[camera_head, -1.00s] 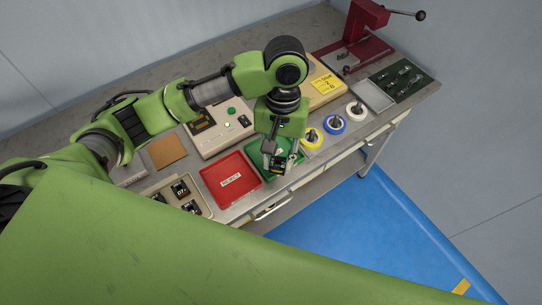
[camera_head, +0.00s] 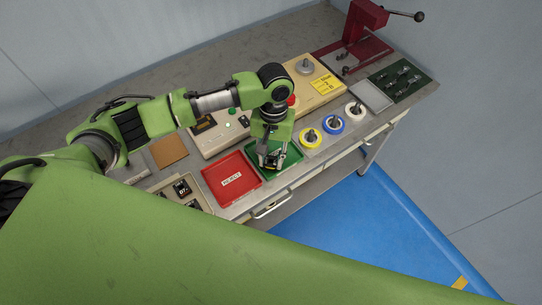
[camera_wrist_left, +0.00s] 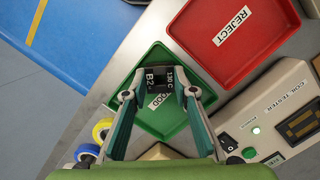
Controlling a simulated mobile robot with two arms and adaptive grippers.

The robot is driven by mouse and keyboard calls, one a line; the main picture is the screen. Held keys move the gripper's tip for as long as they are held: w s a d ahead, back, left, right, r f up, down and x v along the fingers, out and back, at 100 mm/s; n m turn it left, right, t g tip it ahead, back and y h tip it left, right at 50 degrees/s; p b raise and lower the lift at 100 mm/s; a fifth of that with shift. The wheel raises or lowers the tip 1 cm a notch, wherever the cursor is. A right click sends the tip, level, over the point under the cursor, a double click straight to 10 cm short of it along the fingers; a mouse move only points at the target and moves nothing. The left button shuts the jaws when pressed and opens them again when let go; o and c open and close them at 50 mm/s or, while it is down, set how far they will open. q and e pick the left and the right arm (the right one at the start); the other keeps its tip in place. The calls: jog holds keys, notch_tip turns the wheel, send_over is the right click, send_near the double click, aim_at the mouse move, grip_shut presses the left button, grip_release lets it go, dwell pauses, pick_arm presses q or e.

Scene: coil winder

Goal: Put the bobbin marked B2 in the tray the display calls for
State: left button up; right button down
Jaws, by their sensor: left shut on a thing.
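The bobbin marked B2 (camera_wrist_left: 160,79) is a dark block with white lettering, "B2" and "130 C". My left gripper (camera_wrist_left: 157,93) is shut on it, with a finger on each side; in the head view the gripper (camera_head: 270,162) is over the green tray (camera_head: 292,165). In the left wrist view the green tray (camera_wrist_left: 180,126) carries a label ending in "OOD", partly hidden by the bobbin. I cannot tell whether the bobbin touches the tray floor. The coil tester (camera_head: 215,142) has a lit green lamp (camera_wrist_left: 257,131); its display (camera_wrist_left: 301,123) is unreadable. My right gripper is out of view.
The red REJECT tray (camera_head: 229,192) lies left of the green tray. A box of other dark bobbins (camera_head: 182,187) is farther left. Yellow, blue and white spools (camera_head: 333,125) stand to the right. A dark red hand-cranked machine (camera_head: 365,25) is at the back right.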

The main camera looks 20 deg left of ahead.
pick_arm(q)
jog(key=o, duration=0.8)
jog(key=shift+f, duration=0.1)
jog(key=shift+o, duration=0.2)
notch_tip(320, 180, up, 12)
jog(key=w+b, duration=0.1)
jog(key=b, duration=0.1)
jog(key=shift+w, duration=0.4)
jog(key=shift+a, duration=0.1)
